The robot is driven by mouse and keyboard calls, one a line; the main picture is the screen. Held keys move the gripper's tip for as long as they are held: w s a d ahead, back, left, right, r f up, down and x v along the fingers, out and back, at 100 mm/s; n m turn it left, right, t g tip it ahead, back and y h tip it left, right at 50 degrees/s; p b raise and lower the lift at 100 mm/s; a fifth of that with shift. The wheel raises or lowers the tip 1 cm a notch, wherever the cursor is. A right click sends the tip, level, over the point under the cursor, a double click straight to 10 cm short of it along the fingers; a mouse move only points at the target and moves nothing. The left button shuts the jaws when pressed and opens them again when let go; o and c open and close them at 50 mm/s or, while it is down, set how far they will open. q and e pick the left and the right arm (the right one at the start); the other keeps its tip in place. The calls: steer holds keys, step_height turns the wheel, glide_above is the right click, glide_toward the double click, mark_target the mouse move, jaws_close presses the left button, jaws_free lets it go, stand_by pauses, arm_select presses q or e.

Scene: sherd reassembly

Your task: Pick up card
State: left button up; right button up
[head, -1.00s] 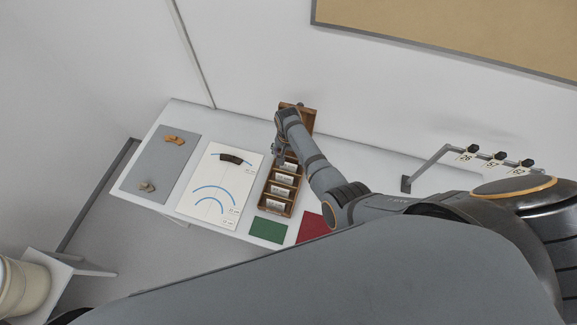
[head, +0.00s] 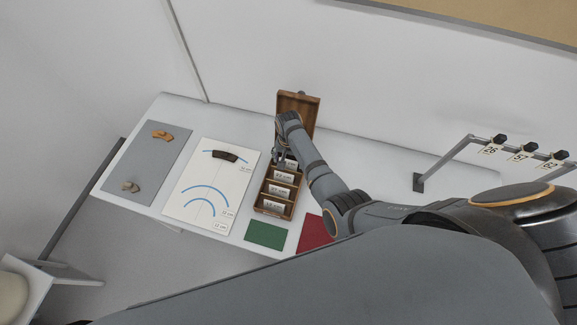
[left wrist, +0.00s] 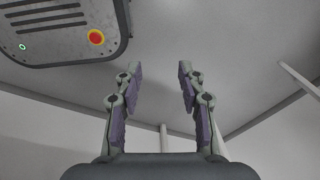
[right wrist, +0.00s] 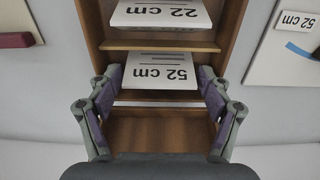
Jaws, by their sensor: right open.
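A wooden box (head: 262,205) with its lid open holds several white cards in a row of compartments. In the right wrist view, the nearest card (right wrist: 160,72) appears to read "52 cm", upside down. Another card (right wrist: 162,14), seemingly "22 cm", lies behind it. My right gripper (right wrist: 159,80) is open over the box, its fingers at either side of the nearest card; contact cannot be told. In the head view my right gripper (head: 281,157) partly hides the box's far end. My left gripper (left wrist: 160,72) is open and empty, away from the table.
On the table, a white sheet (head: 208,175) with blue arcs bears a dark sherd (head: 226,156). A grey mat (head: 140,170) holds an orange sherd (head: 162,135) and a tan one (head: 130,187). Green (head: 266,235) and red (head: 314,233) mats lie in front. A numbered rack (head: 515,150) stands right.

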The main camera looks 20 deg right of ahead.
steer(key=shift+s+r, duration=0.1)
steer(key=c, duration=0.6)
steer(key=shift+o, duration=0.2)
steer(key=shift+r, duration=0.1)
